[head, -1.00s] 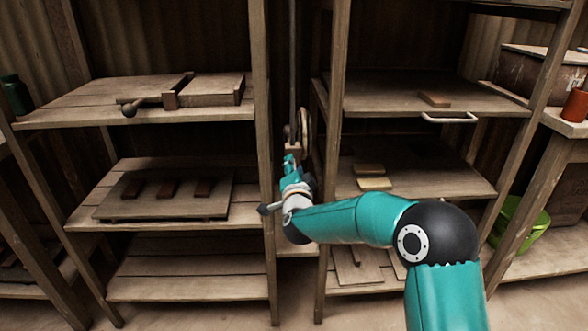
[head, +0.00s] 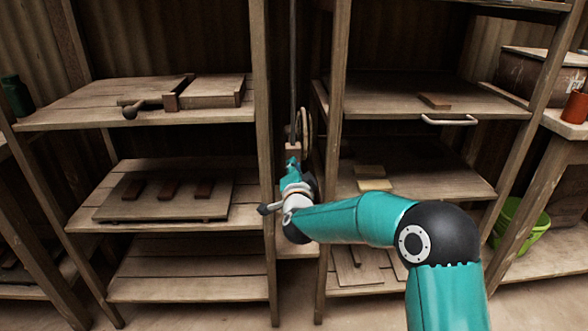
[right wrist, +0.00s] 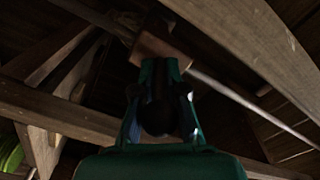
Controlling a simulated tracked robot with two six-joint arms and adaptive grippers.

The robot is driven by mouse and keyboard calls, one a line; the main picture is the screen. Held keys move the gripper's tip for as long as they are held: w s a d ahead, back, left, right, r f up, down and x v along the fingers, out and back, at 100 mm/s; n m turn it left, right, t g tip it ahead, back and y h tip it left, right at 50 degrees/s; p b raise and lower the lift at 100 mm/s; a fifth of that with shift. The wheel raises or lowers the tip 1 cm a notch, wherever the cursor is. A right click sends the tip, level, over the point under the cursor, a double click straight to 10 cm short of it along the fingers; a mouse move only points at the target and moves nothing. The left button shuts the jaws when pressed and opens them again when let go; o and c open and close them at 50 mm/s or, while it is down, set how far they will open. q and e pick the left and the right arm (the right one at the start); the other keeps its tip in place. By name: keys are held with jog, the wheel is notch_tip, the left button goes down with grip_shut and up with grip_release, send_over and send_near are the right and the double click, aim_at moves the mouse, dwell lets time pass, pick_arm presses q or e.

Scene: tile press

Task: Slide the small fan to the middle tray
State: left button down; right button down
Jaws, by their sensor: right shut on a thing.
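A small round disc with a pale rim, which looks like the small fan (head: 306,126), sits by a thin vertical rod (head: 293,60) between the two shelf units. A brown block (head: 293,151) is on the rod just below and left of it. My right gripper (head: 292,163) is shut on this block from below. The block (right wrist: 160,48) also shows at the fingertips in the right wrist view, with the rod running past. The middle tray is not clear; the right unit's middle shelf (head: 440,182) carries small pale slabs (head: 373,184). My left gripper is not in view.
The left unit's middle shelf holds a board (head: 150,208) with several dark blocks. Its upper shelf holds a mallet-like tool (head: 140,107). Wooden posts (head: 262,130) stand close on both sides of the rod. A green tub (head: 522,220) is at the right.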

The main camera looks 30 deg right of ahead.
notch_tip(320, 180, up, 26)
jog(key=p, duration=1.5)
jog(key=shift+f+p, duration=0.15)
jog(key=shift+p, duration=0.25)
jog(key=shift+d, duration=0.1)
jog(key=c, duration=1.2)
grip_release()
jog(key=shift+f, duration=0.1)
jog(key=shift+s, duration=0.1)
jog(key=v, duration=1.2)
jog(key=shift+f, duration=0.1)
